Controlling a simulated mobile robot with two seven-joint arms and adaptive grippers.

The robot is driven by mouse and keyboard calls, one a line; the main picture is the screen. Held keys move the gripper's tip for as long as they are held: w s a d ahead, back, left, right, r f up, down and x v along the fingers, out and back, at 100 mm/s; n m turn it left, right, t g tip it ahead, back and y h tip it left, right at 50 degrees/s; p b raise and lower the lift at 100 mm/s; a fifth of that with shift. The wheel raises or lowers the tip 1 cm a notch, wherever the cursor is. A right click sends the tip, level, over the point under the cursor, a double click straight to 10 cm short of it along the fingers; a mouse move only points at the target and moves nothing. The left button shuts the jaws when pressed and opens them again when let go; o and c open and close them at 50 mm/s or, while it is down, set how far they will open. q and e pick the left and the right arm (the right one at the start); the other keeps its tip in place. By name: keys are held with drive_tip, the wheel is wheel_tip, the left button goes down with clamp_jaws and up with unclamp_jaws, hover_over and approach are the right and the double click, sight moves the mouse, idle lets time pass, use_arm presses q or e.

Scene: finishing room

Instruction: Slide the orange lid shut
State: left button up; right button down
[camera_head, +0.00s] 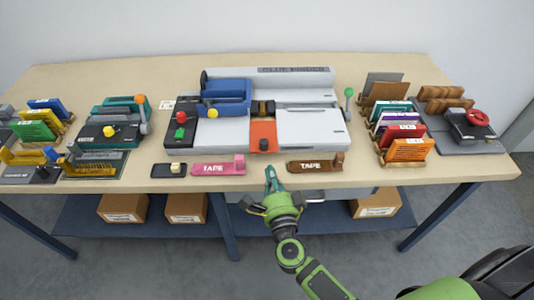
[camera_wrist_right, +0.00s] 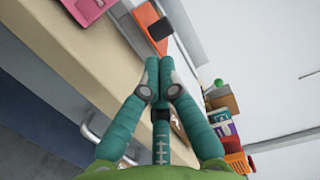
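The orange lid (camera_head: 263,131) lies flat in the middle of the large grey-and-white machine (camera_head: 310,128), between two pale panels. A small dark knob (camera_head: 263,145) is at its front end. In the right wrist view the orange lid (camera_wrist_right: 140,12) shows beyond the fingertips, with its dark knob (camera_wrist_right: 159,29). My right gripper (camera_head: 270,170) is at the table's front edge, in front of the lid and apart from it. In the wrist view its teal fingers (camera_wrist_right: 158,67) are together with nothing seen between them. My left gripper is out of view.
A pink tape holder (camera_head: 218,168) and a brown tape holder (camera_head: 315,164) lie left and right of my gripper's tip. A blue unit (camera_head: 222,96) sits on the machine behind left. Racks of coloured cards (camera_head: 404,133) stand at right. A drawer handle (camera_wrist_right: 92,132) is below the edge.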

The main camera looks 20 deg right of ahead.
approach(265, 136)
drive_tip(key=shift+w+a+r, duration=0.55)
drive_tip(key=shift+w, duration=0.05)
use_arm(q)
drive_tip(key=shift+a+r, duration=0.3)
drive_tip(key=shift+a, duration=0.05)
use_arm(e)
drive_tip(key=w, duration=0.2)
drive_tip(key=w+d, duration=0.1)
drive_tip(key=w, duration=0.2)
drive_tip(key=w+d+b, duration=0.1)
drive_tip(key=w, duration=0.2)
drive_tip(key=shift+d, duration=0.1)
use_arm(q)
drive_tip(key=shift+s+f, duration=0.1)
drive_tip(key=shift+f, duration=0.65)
use_arm(e)
drive_tip(key=shift+s, duration=0.15)
